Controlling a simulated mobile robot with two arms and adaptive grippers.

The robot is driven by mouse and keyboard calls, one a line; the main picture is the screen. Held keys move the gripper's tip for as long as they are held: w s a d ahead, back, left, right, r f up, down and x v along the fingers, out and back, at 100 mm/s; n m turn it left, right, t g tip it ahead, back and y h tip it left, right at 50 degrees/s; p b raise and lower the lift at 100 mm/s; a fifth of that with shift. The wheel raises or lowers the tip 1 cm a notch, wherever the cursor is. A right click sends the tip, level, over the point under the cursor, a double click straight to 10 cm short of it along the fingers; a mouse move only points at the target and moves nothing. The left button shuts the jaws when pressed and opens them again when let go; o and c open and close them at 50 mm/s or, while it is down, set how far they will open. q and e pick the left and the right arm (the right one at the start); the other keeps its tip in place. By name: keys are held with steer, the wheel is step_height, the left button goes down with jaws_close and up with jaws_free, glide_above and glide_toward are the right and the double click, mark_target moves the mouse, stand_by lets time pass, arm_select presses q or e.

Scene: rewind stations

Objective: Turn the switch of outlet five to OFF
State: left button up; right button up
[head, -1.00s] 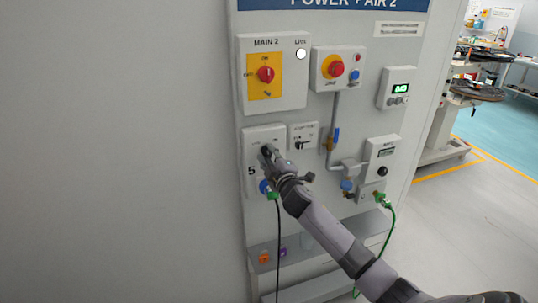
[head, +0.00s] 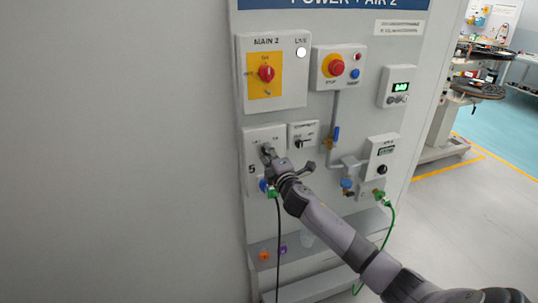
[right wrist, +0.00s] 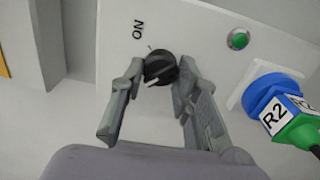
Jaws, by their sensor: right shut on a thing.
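The outlet five panel (head: 257,136) is a pale box marked 5 on the left of the station board. Its round black switch knob (right wrist: 161,66) has a pale pointer line and shows close up in the right wrist view. The pointer line slants down and left in that view, turned away from the ON label (right wrist: 138,29). OFF lettering cannot be read there. My right gripper (head: 268,152) is at the switch in the head view, its fingers shut on the knob from both sides. It hides most of the knob there. My left gripper is not in view.
A blue socket with a green plug (right wrist: 300,131) tagged R2 sits close beside the right finger, near a green lamp (right wrist: 238,39). The main switch (head: 266,74) is above, and a red stop button (head: 336,68) is to its right. A black cable (head: 278,240) hangs below.

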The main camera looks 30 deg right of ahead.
steer(key=shift+f, duration=0.1)
steer(key=o, duration=1.2)
steer(key=shift+c, duration=0.2)
steer(key=v, duration=1.2)
